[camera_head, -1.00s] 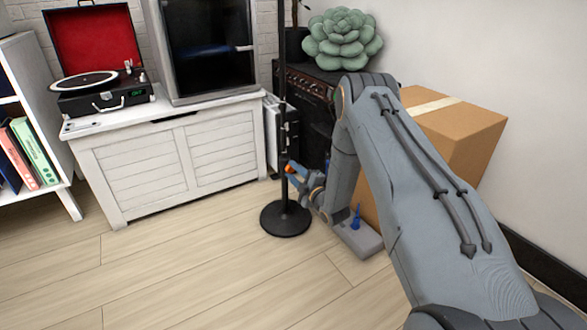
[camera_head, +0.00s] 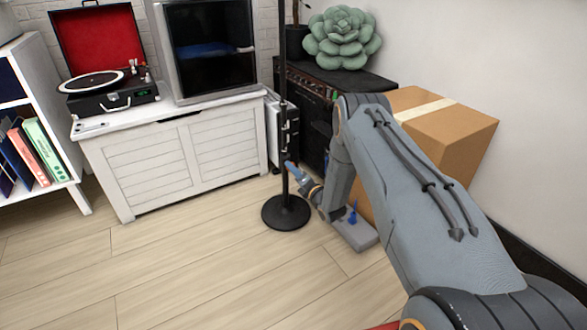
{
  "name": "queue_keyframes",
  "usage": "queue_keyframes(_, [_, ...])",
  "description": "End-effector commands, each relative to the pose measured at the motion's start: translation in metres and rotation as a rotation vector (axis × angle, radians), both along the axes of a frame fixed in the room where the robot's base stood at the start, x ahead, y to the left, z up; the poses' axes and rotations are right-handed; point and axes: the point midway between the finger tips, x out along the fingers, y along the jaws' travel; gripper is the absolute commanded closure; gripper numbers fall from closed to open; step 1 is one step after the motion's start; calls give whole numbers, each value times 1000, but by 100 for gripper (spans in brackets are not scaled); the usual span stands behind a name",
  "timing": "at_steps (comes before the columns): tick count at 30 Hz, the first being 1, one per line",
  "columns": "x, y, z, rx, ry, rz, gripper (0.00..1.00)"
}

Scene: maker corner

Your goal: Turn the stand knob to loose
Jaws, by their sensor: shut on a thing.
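A black stand with a thin upright pole (camera_head: 284,120) and a round flat base (camera_head: 286,213) stands upright on the floor near the middle of the head view. My gripper (camera_head: 289,166) reaches the pole from the right, low down and well above the base. Its small blue tip is against the right side of the pole, shut on the stand knob. The knob itself is hidden by the jaws, so its angle cannot be read.
A white cabinet (camera_head: 155,170) with a record player (camera_head: 105,85) and a television (camera_head: 207,50) is behind on the left. A black amplifier (camera_head: 305,90) and a cardboard box (camera_head: 450,135) stand behind my arm. Floor in front is clear.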

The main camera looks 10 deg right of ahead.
Motion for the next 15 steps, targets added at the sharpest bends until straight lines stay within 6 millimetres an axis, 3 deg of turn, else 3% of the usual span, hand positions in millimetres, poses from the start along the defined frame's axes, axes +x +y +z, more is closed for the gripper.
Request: queue_keyframes(15, [-1, 1, -2, -162, -49, 3, 93])
